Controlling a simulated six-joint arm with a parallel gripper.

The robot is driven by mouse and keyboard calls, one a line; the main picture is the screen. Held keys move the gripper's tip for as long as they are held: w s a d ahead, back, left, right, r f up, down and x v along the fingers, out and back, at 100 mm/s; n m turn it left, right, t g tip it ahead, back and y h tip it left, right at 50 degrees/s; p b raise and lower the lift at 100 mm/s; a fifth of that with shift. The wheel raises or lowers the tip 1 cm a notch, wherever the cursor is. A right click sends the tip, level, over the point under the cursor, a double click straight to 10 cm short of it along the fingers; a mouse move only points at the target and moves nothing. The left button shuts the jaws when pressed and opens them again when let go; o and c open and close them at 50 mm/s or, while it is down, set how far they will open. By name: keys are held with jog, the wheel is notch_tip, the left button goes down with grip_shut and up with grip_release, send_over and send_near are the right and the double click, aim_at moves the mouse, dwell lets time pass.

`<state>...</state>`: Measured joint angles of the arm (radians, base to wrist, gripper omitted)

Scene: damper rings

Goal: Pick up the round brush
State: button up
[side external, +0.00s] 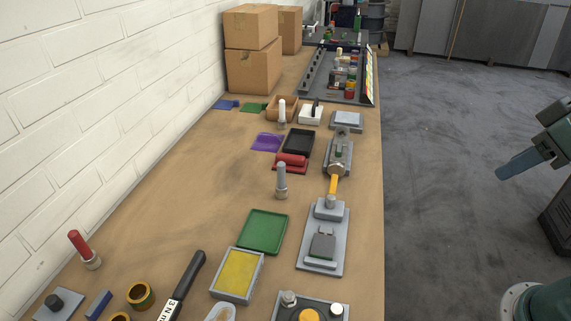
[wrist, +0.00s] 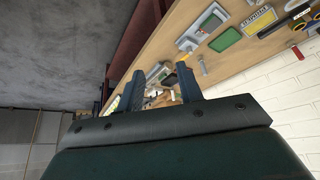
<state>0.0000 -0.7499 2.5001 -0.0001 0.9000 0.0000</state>
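Several upright knob-handled tools stand on the bench, and I cannot tell for sure which is the round brush: one with a red handle (side external: 80,244) at the near left, one with a grey handle (side external: 281,178) in the middle, and one with a white handle (side external: 282,112) farther back. My gripper (wrist: 161,73) is open, its two fingers apart with nothing held between them. In the side external view only part of it shows, with a blue-grey finger (side external: 517,163) over the floor to the right of the bench, well apart from all the tools.
The bench (side external: 180,180) runs along a white brick wall. A green tray (side external: 263,231), a yellow pad (side external: 237,273), a grey fixture plate (side external: 323,258) and a black torque tool (side external: 188,275) lie near. Cardboard boxes (side external: 252,70) stand farther back.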

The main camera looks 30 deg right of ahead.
jog(key=shift+o, duration=1)
jog(key=shift+w+r, duration=0.1)
